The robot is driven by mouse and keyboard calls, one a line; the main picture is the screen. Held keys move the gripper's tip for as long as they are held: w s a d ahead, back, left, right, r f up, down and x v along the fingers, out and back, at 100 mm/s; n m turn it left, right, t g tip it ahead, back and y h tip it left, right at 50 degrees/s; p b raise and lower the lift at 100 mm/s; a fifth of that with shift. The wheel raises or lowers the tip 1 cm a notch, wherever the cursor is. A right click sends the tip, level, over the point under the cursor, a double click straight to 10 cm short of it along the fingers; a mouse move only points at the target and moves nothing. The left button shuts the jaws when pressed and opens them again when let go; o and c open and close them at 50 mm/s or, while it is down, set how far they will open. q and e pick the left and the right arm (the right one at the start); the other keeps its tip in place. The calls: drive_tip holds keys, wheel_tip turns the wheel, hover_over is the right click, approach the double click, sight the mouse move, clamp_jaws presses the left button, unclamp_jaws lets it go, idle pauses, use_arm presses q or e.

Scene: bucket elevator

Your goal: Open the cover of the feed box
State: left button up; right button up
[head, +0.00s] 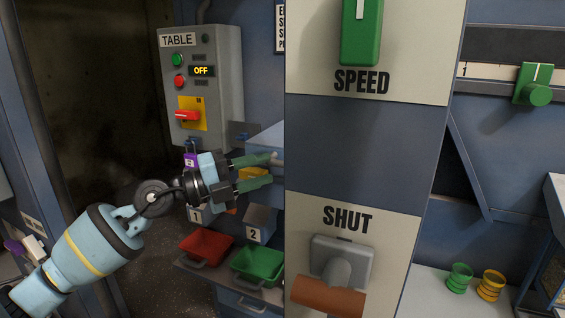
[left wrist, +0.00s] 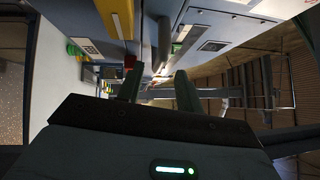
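No part in view is marked as the feed box, and I cannot tell its cover for sure. A blue-grey box-like part (head: 266,138) shows just above my left gripper (head: 271,170), cut off by the panel column on its right. My left gripper has its two green fingers apart and points right. A yellow piece shows between or behind the fingers; I cannot tell whether they touch it. In the left wrist view, the fingers of the left gripper (left wrist: 158,88) are also spread, with nothing clearly held. My right gripper is not in view.
A grey TABLE control box (head: 226,95) reads OFF. A column (head: 365,150) carries the SPEED knob (head: 361,30) and the SHUT handle (head: 328,295). A red bin (head: 207,246) and a green bin (head: 258,264) sit below my left gripper. Green and yellow cups (head: 490,286) stand at right.

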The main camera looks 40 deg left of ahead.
sight(277, 164)
use_arm(q)
drive_tip(key=p+x, duration=0.1)
drive_tip(key=x, duration=0.2)
drive_tip(key=shift+w+d+r, duration=0.1)
drive_tip(key=shift+w+r, duration=0.15)
drive_tip(key=shift+x, duration=0.9)
drive_tip(key=shift+f, duration=0.15)
clamp_jaws()
